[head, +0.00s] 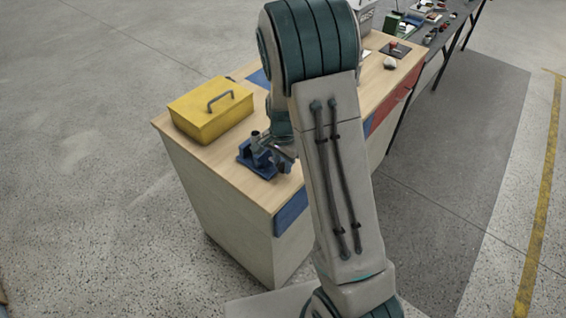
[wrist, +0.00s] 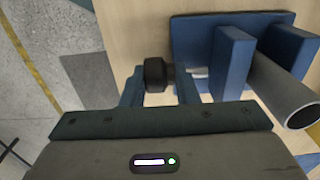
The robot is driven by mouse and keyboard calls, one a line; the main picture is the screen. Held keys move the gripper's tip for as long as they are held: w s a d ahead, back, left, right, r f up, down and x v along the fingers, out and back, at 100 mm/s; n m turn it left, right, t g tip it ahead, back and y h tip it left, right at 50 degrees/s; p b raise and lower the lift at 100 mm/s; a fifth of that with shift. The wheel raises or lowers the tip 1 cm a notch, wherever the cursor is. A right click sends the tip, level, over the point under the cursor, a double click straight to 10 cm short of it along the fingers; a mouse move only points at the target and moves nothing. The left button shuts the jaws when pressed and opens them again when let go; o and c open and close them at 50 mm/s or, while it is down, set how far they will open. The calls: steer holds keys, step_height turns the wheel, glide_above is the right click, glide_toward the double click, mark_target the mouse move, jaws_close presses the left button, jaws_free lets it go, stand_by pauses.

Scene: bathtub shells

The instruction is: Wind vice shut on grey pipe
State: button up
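The small blue vice (wrist: 232,60) stands on the wooden bench top, with two upright blue jaws. The grey pipe (wrist: 288,92) is a hollow tube beside the right-hand side of the nearer jaw in the wrist view, its open end facing the camera. A black knob (wrist: 155,73) sits on the vice's left side, by a short light shaft. My gripper (wrist: 159,92) has one finger on either side of the knob; whether they press on it is unclear. In the head view the vice (head: 257,157) shows beside my gripper, which my arm partly hides.
A yellow box (head: 211,112) with a handle stands on the bench (head: 240,186) behind the vice. Farther along are a dark mat (head: 395,49) and a second table with small items. The floor left of the bench is clear.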

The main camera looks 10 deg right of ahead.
steer(key=shift+s+d+f, duration=0.1)
steer(key=shift+s+d, duration=0.05)
steer(key=shift+d, duration=0.1)
steer(key=shift+o, duration=0.2)
steer(key=g+y, duration=0.2)
steer(key=shift+d+f+y+b, duration=0.1)
steer(key=shift+d+y+b, duration=0.15)
steer(key=shift+y+b, duration=0.15)
steer(key=g+y, duration=0.2)
steer(key=y, duration=0.1)
steer(key=shift+w+d+f+g+y, duration=0.25)
steer(key=shift+g+y, duration=0.05)
steer(key=shift+g, duration=0.1)
steer(key=g+y, duration=0.2)
steer(key=shift+w+d+f+y, duration=0.1)
steer(key=shift+f+y, duration=0.2)
steer(key=shift+y, duration=0.1)
steer(key=shift+f+g+y+b, duration=0.15)
steer(key=shift+g+y+b, duration=0.85)
steer(key=shift+y, duration=0.5)
